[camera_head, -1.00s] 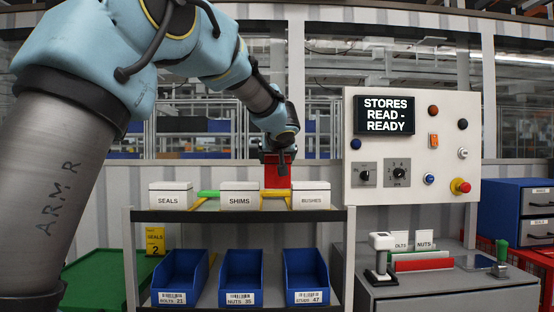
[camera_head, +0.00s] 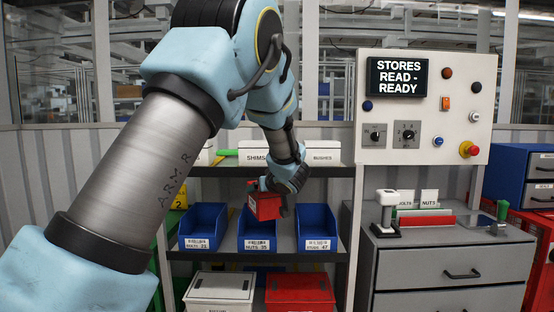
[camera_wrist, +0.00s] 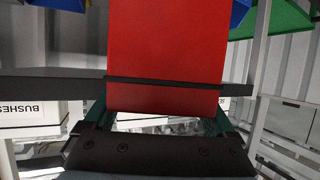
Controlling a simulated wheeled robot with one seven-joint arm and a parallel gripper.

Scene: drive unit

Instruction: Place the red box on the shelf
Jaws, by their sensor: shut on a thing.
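The red box (camera_head: 264,207) is in my gripper (camera_head: 270,187), below the level of the top shelf board. It appears in front of the middle blue bin and partly covers it. In the wrist view the red box (camera_wrist: 165,45) fills the upper middle, with a dark band across it, between the fingers of my gripper (camera_wrist: 160,118). The shelf rack (camera_head: 336,171) has a top board and a middle board (camera_head: 215,257). I cannot tell how far the box is from the boards and bins.
White boxes (camera_head: 323,154) stand on the top board. Blue bins (camera_head: 204,225) line the middle board. Below are a white lidded box (camera_head: 220,288) and another red lidded box (camera_head: 299,290). A grey cabinet (camera_head: 425,262) and control panel (camera_head: 425,108) stand at right.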

